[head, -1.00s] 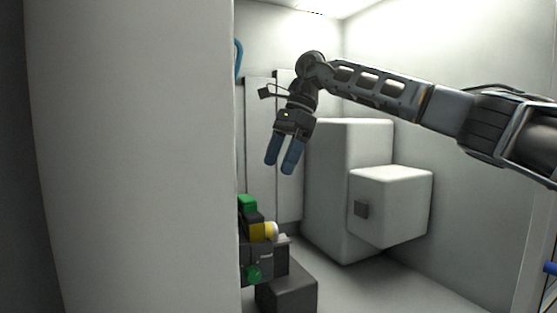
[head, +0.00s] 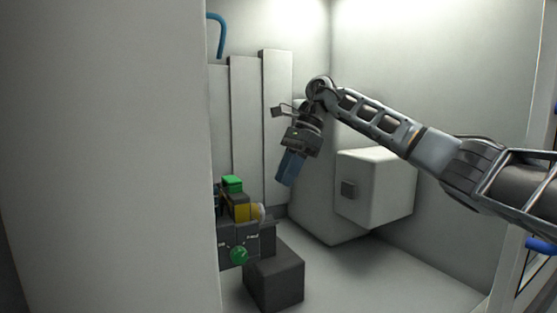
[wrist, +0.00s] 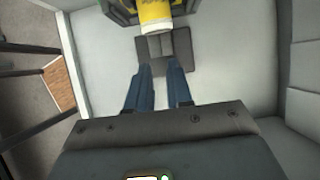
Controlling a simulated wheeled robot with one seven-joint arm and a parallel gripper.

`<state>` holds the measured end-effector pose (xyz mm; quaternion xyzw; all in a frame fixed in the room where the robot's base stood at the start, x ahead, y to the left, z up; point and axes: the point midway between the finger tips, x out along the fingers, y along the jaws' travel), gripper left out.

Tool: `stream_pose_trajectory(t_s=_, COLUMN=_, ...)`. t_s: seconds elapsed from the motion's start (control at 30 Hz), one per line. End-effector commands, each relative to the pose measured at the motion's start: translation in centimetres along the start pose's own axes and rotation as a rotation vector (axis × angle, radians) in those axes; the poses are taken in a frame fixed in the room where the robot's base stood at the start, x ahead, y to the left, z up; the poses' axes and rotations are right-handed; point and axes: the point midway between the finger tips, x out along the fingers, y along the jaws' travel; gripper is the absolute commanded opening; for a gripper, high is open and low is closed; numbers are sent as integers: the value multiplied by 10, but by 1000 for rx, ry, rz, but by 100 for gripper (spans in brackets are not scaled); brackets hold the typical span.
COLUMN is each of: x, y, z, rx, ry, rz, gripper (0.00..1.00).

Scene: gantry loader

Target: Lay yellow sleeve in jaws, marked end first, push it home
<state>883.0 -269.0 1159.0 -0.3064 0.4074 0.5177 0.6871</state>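The yellow sleeve (head: 243,212) sits in the dark jaw unit with green parts (head: 232,184), beside the pale wall edge. Its white end (head: 262,211) faces out to the right. In the wrist view the yellow sleeve (wrist: 154,10) shows at the top, between dark jaw sides, with its white end towards me. Its far end is hidden. My gripper (head: 286,182) hangs to the right of the sleeve and higher, apart from it. In the wrist view my gripper's blue fingers (wrist: 160,72) stand apart with nothing between them.
A dark block (head: 274,280) stands below the jaw unit. A green button (head: 239,256) is on the unit's front. A large white housing with a box (head: 380,190) stands behind to the right. A pale wall (head: 110,160) blocks the left. The floor at right is clear.

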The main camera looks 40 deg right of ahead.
Motion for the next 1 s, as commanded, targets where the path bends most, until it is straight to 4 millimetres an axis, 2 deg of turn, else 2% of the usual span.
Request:
stream_pose_trajectory(t_s=0.03, x=2, y=0, z=-1, rx=-1, ry=0, rz=0, gripper=16)
stream_pose_trajectory(t_s=0.2, x=13, y=0, z=-4, rx=-1, ry=0, rz=0, gripper=0)
stream_pose_trajectory(t_s=0.7, x=69, y=0, z=-22, rx=-1, ry=1, rz=0, gripper=0)
stream_pose_trajectory(t_s=1.0, x=74, y=0, z=-23, rx=-1, ry=1, rz=0, gripper=0)
